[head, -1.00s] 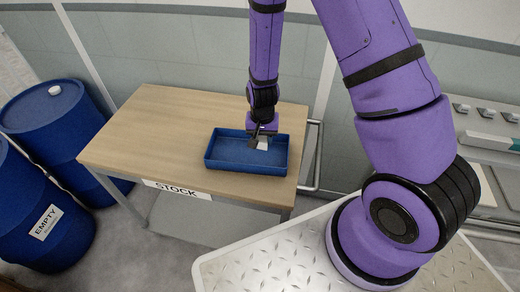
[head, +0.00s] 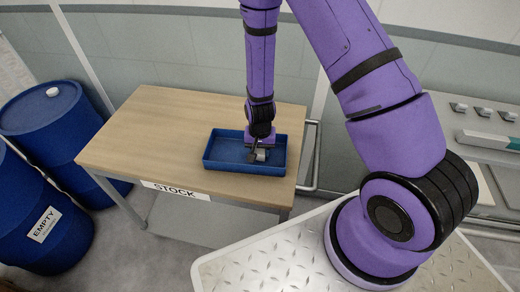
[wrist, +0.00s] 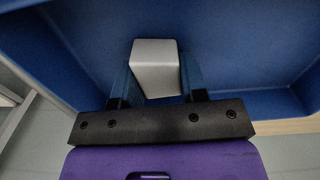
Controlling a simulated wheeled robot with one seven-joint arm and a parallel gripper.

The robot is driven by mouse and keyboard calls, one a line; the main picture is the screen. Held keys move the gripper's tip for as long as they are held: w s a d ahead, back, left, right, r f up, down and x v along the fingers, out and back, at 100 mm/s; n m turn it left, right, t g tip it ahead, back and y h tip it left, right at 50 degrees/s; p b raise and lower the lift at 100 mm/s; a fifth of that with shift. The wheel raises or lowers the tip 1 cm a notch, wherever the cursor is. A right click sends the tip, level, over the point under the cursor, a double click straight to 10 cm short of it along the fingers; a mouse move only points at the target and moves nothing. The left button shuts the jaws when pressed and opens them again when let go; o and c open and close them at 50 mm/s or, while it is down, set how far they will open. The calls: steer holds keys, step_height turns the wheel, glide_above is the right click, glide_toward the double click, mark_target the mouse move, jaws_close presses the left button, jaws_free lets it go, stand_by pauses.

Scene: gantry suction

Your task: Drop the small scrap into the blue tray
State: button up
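The blue tray (head: 222,160) stands on the right part of the wooden table. My gripper (head: 257,157) points down inside the tray's outline, toward its right half. The small scrap (head: 262,155) is a light grey block at the fingertips. In the wrist view the scrap (wrist: 155,68) sits between the two fingers, which appear closed on its sides. The tray (wrist: 75,50) fills the background there. I cannot tell whether the scrap touches the tray floor.
The wooden table (head: 150,125) is bare left of the tray and carries a STOCK label (head: 175,190). Blue drums (head: 55,120) stand at the left. A metal rail (head: 312,155) runs along the table's right side. A grey bench with fittings (head: 490,135) is at the right.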

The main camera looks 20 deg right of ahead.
steer(key=o, duration=0.4)
steer(key=shift+r, duration=0.1)
step_height(320, 180, up, 12)
steer(key=shift+r, duration=0.2)
stand_by(0.4)
steer(key=s+d+r+n+t+y, duration=0.1)
steer(key=s+r, duration=0.1)
steer(key=r, duration=0.9)
steer(key=s+d+r+n+t, duration=0.1)
steer(key=s+d+r+n, duration=0.15)
steer(key=r, duration=0.85)
steer(key=s+d+r+n+t+h, duration=0.1)
steer(key=s+d+r+n+t, duration=0.1)
steer(key=s+r, duration=1.1)
steer(key=s+d+t, duration=0.1)
steer(key=s, duration=0.3)
steer(key=shift+r, duration=0.35)
steer(key=shift+d, duration=0.1)
